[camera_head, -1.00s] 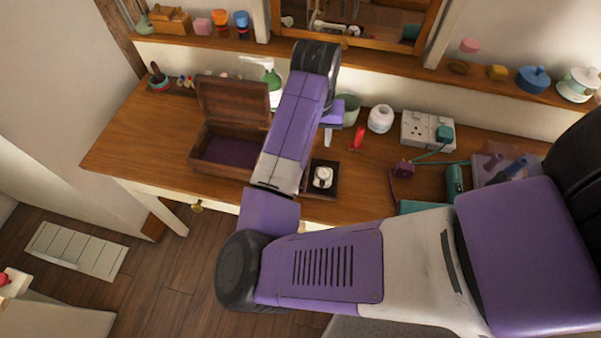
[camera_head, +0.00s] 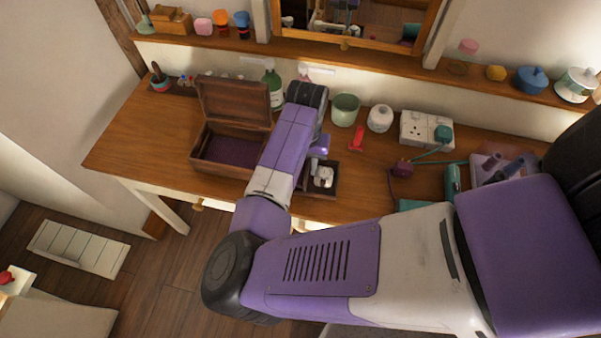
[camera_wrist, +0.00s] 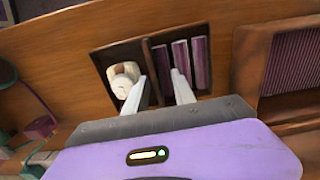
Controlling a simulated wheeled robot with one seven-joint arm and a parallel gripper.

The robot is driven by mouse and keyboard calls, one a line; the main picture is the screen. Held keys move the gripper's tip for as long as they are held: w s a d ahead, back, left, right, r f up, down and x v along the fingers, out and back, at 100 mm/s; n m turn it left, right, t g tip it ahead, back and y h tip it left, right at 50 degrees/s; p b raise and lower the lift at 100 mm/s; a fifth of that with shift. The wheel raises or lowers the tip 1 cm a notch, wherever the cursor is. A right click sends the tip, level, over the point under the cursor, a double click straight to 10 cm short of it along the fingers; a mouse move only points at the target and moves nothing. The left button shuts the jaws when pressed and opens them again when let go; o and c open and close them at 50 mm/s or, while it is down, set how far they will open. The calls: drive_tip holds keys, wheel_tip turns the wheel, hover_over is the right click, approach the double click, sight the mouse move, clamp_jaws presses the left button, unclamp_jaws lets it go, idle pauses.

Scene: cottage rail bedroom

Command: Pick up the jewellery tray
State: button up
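The jewellery tray (camera_head: 333,190) is a small dark wooden tray on the dressing table, partly hidden by my arm in the head view. In the wrist view the tray (camera_wrist: 151,58) shows a divider, a whitish rounded item (camera_wrist: 122,80) in its left compartment and purple padded strips (camera_wrist: 190,62) in its right one. My gripper (camera_wrist: 159,75) is open over the tray. Its two pale fingers appear on either side of the divider, with a gap between them. I cannot tell whether they touch it.
An open wooden box (camera_head: 231,150) with purple lining stands left of the tray. A red item (camera_head: 357,138), a green pot (camera_head: 345,110), a white jar (camera_head: 380,118) and a socket block (camera_head: 427,129) with cables are to the right and behind.

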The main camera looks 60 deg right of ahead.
idle(0.4)
clamp_jaws()
